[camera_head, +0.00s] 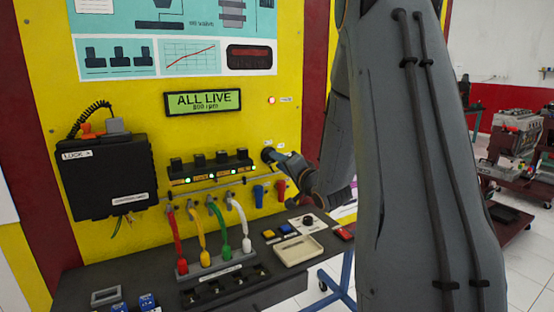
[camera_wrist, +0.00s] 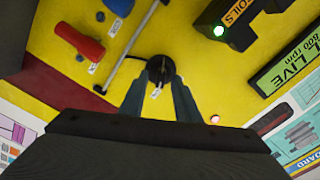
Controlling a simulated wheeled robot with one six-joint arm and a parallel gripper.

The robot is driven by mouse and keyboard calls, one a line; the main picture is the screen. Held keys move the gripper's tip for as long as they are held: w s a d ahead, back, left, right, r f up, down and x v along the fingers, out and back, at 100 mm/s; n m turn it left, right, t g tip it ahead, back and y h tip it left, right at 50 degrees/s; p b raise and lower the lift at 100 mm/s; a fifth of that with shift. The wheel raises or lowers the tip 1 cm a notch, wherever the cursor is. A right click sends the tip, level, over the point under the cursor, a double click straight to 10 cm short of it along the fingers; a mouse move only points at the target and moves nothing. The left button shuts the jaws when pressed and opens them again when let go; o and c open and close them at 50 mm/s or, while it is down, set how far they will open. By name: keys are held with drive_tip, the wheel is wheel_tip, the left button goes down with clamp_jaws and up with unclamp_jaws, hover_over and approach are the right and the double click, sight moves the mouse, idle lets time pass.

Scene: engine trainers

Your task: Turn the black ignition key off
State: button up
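The black ignition key sits in a round black switch (camera_wrist: 161,68) on the yellow panel (camera_wrist: 225,75). In the wrist view it is straight ahead, between the two fingertips of my gripper (camera_wrist: 160,84). The blue-grey fingers stand apart, one on each side of the key, with yellow panel showing between them. Contact with the key cannot be made out. In the head view my gripper (camera_head: 281,160) reaches the panel at the black switch (camera_head: 267,154), which it partly hides. The display (camera_head: 203,101) reads "ALL LIVE 800 rpm".
A lit red lamp (camera_head: 271,100) is above the switch. A coil row (camera_head: 210,167) with lit green lamps is to its left. Blue (camera_head: 259,195) and red (camera_head: 281,190) handles are below. The bench (camera_head: 150,262) holds coloured leads and a cream tray (camera_head: 298,251).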

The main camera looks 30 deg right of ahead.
drive_tip(key=shift+w+a, duration=0.1)
drive_tip(key=shift+w, duration=0.55)
clamp_jaws()
drive_tip(key=shift+n+b, duration=3.35)
drive_tip(key=shift+n, duration=2.55)
drive_tip(key=shift+r, duration=0.1)
